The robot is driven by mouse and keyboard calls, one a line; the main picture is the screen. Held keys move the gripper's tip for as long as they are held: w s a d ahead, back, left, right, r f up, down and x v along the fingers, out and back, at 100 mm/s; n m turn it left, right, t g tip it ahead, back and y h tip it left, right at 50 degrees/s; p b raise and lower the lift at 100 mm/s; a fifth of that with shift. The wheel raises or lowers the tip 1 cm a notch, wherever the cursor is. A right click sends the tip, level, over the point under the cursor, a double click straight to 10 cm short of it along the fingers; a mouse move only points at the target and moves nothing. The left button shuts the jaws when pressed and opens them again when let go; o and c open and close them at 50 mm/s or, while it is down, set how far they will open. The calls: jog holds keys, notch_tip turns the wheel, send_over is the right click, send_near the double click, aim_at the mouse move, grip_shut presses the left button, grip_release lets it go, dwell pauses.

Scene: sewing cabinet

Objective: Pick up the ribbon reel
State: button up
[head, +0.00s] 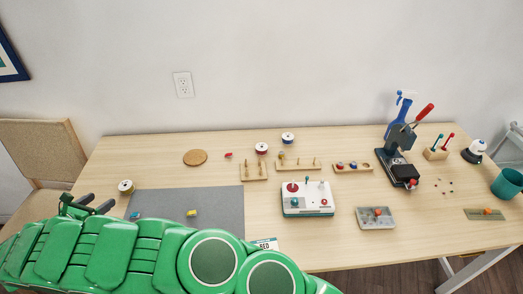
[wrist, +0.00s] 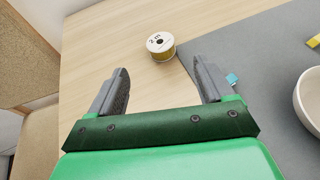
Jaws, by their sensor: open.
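A ribbon reel (wrist: 160,45) with a white top marked "2 m" and a yellow side stands on the wooden table, just beyond my fingertips in the wrist view. It also shows at the table's left end in the head view (head: 126,186). My gripper (wrist: 160,68) is open and empty, its two grey fingers pointing toward the reel, which lies ahead of the gap between them. In the head view my gripper (head: 88,204) is left of and nearer than the reel. Two other reels, a red-sided one (head: 262,148) and a blue-sided one (head: 288,138), stand farther back.
A grey mat (head: 215,200) lies right of the reel, with small blue (head: 135,214) and yellow (head: 191,212) items. A white bowl (wrist: 309,97) is at the right in the wrist view. A chair (head: 40,150) stands left of the table.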

jog(key=shift+o, duration=0.6)
